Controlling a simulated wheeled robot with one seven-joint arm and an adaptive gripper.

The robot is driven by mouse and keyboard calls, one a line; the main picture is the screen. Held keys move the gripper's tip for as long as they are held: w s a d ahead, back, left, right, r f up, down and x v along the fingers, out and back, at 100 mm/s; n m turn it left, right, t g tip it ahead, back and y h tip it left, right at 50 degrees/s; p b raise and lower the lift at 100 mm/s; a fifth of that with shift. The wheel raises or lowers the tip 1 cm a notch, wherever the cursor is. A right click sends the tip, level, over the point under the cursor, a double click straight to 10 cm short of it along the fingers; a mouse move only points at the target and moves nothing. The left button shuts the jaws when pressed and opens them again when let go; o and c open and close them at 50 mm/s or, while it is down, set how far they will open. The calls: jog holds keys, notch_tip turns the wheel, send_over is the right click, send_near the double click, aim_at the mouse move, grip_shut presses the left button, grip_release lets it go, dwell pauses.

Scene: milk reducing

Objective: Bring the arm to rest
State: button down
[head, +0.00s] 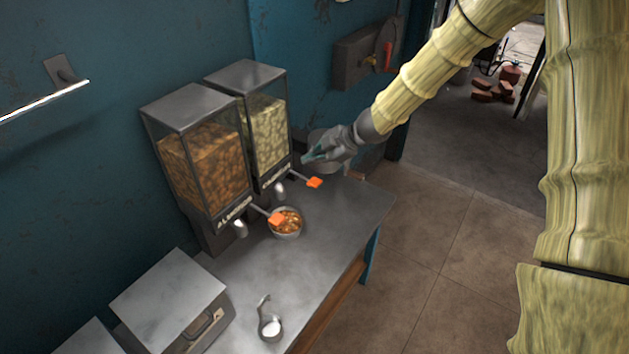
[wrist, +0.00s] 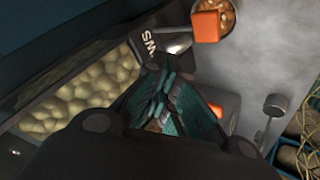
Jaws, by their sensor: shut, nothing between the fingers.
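My gripper (head: 308,157) is shut and empty in the head view. It is above the back part of the metal counter (head: 330,228), close to the front of the pale-filled dispenser (head: 265,130). In the wrist view my gripper (wrist: 165,98) points past the pale-filled dispenser (wrist: 95,90), with its fingers together. My arm (head: 440,65) reaches in from the upper right, covered in a yellow sleeve.
A brown-filled dispenser (head: 205,165) stands beside the pale one; both have orange levers. A bowl of food (head: 287,222) sits under the brown one's lever. A small cup of white liquid (head: 270,327) and a metal box (head: 170,300) are nearer. Open floor (head: 430,225) lies right.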

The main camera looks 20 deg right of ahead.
dwell(0.4)
jog(key=s+a+f+m+g+b, duration=0.1)
jog(key=s+a+f+m, duration=0.1)
jog(key=s+f+m, duration=0.4)
jog(key=s+a+f+m+g+h+b, duration=0.1)
jog(key=s+a+f, duration=0.1)
jog(key=s+f, duration=0.7)
jog(key=s+a+f+m+g+b, duration=0.1)
jog(key=s+a+f+m, duration=0.1)
jog(key=s+f+m, duration=0.5)
jog(key=s+d+f+m+g+h+b, duration=0.1)
jog(key=s+f, duration=0.3)
jog(key=s, duration=0.4)
jog(key=s+d+f+m+g+h+b, duration=0.1)
jog(key=s+d+f+m+h, duration=0.1)
jog(key=s+f, duration=0.3)
jog(key=s+d+f+m+g+h+b, duration=0.1)
jog(key=s+f, duration=0.4)
jog(key=s, duration=0.7)
jog(key=shift+s+d+f+m+h, duration=0.15)
jog(key=shift+s+d+m+h, duration=0.35)
jog(key=shift+d+h, duration=0.65)
